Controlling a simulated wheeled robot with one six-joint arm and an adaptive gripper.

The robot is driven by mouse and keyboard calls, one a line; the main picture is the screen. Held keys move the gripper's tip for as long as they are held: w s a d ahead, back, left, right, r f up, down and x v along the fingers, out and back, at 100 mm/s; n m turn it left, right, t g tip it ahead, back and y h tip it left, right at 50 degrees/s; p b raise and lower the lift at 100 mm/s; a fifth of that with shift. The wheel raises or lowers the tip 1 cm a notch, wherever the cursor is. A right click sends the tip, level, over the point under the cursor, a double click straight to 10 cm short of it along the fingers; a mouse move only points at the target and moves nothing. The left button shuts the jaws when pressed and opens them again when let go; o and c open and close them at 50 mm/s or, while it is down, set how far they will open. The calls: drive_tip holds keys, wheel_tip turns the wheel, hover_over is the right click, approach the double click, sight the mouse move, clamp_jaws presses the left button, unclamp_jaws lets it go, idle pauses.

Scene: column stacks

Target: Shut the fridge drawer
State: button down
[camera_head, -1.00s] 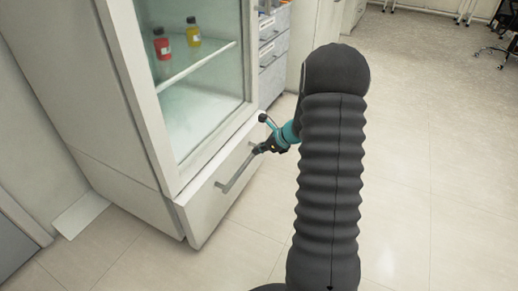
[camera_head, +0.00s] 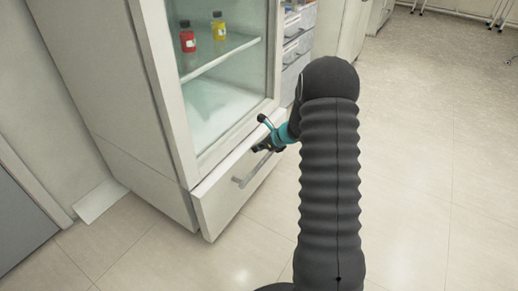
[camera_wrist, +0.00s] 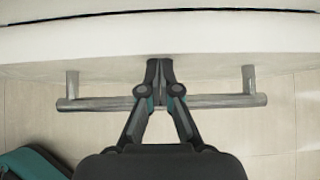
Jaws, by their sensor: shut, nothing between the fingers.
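The fridge drawer (camera_head: 222,197) is the white front below the glass door, with a grey bar handle (camera_head: 249,173). It stands shut or nearly so; a thin dark seam runs behind its top edge in the wrist view. My gripper (camera_head: 262,147) is at the upper part of the drawer front, by the far end of the handle. In the wrist view its shut fingers (camera_wrist: 160,70) cross the middle of the handle bar (camera_wrist: 215,101), with the tips at or close to the drawer front (camera_wrist: 100,42). Nothing is between the fingers. Whether they touch the front cannot be told.
The fridge's glass door (camera_head: 222,80) is shut, with a red bottle (camera_head: 188,40) and a yellow bottle (camera_head: 218,28) on a shelf inside. A drawer cabinet (camera_head: 297,50) stands beyond the fridge. The tiled floor (camera_head: 425,170) to the right is clear.

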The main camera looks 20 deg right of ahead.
sight(247, 143)
drive_tip(key=w+a, duration=0.2)
drive_tip(key=w, duration=0.1)
drive_tip(key=shift+w+a+r+p, duration=0.1)
drive_tip(key=shift+w+a+p, duration=0.15)
drive_tip(key=shift+a+p, duration=0.15)
drive_tip(key=shift+w, duration=0.1)
